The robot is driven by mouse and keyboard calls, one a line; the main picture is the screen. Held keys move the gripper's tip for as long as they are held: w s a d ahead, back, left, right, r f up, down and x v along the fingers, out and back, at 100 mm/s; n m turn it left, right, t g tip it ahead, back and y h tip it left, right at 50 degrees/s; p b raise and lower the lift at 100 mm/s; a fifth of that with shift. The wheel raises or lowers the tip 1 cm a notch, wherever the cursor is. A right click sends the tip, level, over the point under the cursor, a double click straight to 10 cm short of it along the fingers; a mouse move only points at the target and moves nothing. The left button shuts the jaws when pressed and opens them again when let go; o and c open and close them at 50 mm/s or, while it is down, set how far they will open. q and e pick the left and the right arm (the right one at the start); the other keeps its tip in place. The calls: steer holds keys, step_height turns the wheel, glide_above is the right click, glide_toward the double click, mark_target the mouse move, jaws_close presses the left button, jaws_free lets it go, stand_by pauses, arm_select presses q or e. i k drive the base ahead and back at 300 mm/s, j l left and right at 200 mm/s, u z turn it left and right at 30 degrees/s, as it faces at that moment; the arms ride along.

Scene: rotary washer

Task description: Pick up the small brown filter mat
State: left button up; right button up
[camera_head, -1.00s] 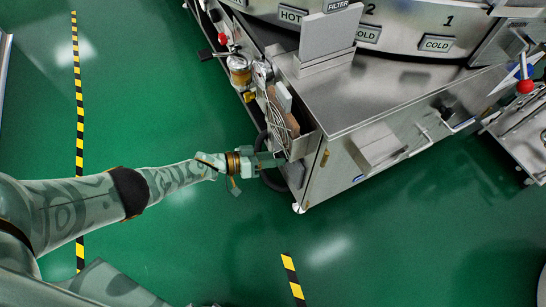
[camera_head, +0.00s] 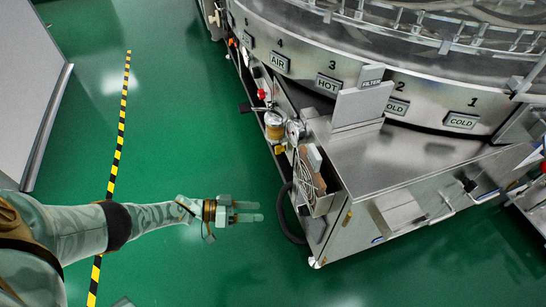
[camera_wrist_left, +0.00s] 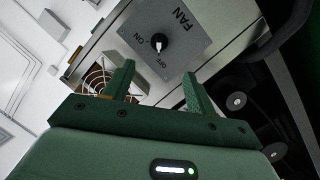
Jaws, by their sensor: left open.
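The small brown filter mat (camera_head: 320,182) appears as a brown patch in the open-topped holder beside the fan grille (camera_head: 305,172), on the left end of the steel cabinet. Its lower part is hidden by the holder wall. My right gripper is not in view.
A grey plate labelled FILTER (camera_head: 362,104) stands on the cabinet top (camera_head: 365,160). A pale block (camera_head: 314,157) sits near the brown patch. A dark hose (camera_head: 285,215) curves beside the cabinet. Jars (camera_head: 274,125) stand behind. Green floor (camera_head: 190,265) is free around my left arm.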

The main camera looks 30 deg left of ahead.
mark_target(313, 159)
steer(key=k+j, duration=0.2)
steer(key=j, duration=0.2)
steer(key=k+j, duration=0.2)
steer(key=j, duration=0.2)
steer(key=k+j, duration=0.25)
steer(key=j, duration=0.1)
